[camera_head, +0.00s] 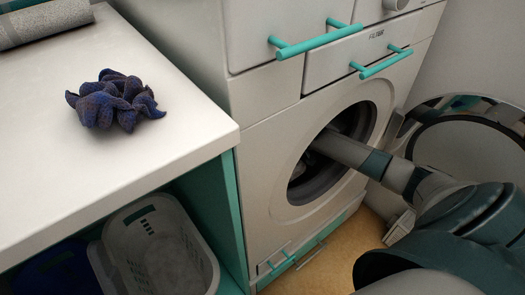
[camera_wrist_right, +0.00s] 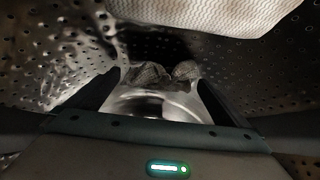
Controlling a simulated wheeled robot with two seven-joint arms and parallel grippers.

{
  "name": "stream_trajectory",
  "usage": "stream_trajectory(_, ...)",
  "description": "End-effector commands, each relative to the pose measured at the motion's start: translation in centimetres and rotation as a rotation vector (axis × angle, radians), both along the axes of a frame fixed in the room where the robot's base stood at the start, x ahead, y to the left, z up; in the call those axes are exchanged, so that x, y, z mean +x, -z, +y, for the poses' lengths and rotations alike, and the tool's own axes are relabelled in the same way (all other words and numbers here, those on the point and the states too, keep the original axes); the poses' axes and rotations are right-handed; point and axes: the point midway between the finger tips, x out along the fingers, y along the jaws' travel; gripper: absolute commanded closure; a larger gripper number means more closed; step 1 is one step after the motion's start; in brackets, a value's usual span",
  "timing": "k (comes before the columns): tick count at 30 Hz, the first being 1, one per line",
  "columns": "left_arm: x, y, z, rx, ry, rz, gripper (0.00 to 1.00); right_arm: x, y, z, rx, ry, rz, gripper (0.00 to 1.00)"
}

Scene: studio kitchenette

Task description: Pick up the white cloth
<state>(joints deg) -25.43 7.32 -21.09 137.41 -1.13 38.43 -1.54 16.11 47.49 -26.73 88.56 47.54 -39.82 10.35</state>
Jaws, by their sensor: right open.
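My right arm reaches through the open round door of the washing machine (camera_head: 283,180) in the head view, and its gripper is hidden inside the drum there. In the right wrist view my right gripper (camera_wrist_right: 160,82) is open, with a dark finger on each side. A pale, woven-textured cloth (camera_wrist_right: 210,13), which looks like the white cloth, shows at the top edge, beyond the fingers and not between them. A small grey crumpled thing (camera_wrist_right: 150,73) shows farther in between the fingertips; I cannot tell what it is. My left gripper is not in view.
The perforated drum wall (camera_wrist_right: 262,62) surrounds the right gripper closely. A dark blue crumpled cloth (camera_head: 115,100) lies on the white counter (camera_head: 175,125), near a grey roll (camera_head: 45,24). A pale basket (camera_head: 165,250) stands under the counter. Teal handles (camera_head: 315,41) stick out above the machine's opening.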

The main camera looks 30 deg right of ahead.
Motion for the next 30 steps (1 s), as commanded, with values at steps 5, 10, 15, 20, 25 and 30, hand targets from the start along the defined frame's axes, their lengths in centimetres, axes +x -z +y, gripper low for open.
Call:
stream_trajectory(5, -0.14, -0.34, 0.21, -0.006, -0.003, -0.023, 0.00, 0.37, 0.22, 0.04, -0.001, 0.000, -0.001, 0.00)
stream_trajectory(10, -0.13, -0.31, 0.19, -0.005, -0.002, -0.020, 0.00, 0.33, 0.21, 0.04, -0.001, 0.000, -0.001, 0.00)
stream_trajectory(15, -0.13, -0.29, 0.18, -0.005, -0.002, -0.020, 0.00, 0.32, 0.21, 0.04, -0.001, 0.000, -0.001, 0.00)
stream_trajectory(20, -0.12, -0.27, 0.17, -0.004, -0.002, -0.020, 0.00, 0.31, 0.22, 0.03, -0.001, 0.000, -0.001, 0.31)
stream_trajectory(25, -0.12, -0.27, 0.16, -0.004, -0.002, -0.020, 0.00, 0.32, 0.21, 0.03, -0.001, 0.000, -0.001, 0.37)
stream_trajectory(30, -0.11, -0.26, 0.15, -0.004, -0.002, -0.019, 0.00, 0.32, 0.19, 0.03, -0.001, 0.001, -0.001, 0.37)
